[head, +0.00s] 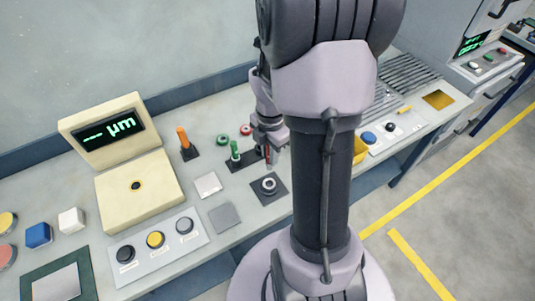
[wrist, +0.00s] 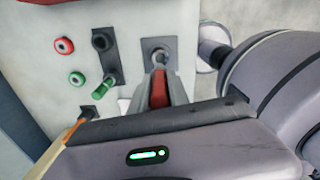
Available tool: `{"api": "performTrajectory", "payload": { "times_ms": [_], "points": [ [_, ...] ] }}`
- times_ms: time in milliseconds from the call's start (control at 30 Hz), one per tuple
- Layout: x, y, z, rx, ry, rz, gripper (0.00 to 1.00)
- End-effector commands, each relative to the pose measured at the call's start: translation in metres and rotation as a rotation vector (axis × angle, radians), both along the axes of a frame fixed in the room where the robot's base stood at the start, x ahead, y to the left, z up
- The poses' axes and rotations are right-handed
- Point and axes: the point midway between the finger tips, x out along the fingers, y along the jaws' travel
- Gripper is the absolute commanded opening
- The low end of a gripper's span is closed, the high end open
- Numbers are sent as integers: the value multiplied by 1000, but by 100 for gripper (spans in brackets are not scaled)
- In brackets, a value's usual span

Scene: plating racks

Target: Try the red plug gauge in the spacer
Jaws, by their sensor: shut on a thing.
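My gripper (head: 268,156) is shut on the red plug gauge, whose red handle (wrist: 158,90) shows between the fingers in the wrist view. In the head view only a thin red strip of it (head: 267,154) shows. The spacer (head: 269,185) is a pale ring on a dark square pad, in front of my gripper. It shows beyond the fingertips in the wrist view (wrist: 159,58), partly covered by them. The gauge's lower end is hidden, and I cannot tell its height above the bench. My gripper appears slightly behind the spacer in the head view.
A green-handled gauge (head: 234,150) stands in a dark holder (wrist: 108,62) with an empty hole. An orange-handled gauge (head: 184,139) stands further left. A green ring (head: 222,140) and a red ring (head: 246,130) lie behind. A cream display unit (head: 137,186) and button panel (head: 155,245) are left.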

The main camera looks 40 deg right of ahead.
Motion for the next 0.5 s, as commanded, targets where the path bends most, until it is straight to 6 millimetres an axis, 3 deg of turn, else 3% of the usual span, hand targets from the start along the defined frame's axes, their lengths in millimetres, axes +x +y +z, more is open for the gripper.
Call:
{"api": "performTrajectory", "payload": {
  "times_ms": [167,500],
  "points": [
    [0,0,-11,0,0,0,0],
    [0,0,-57,0,1,0,0]
  ]
}}
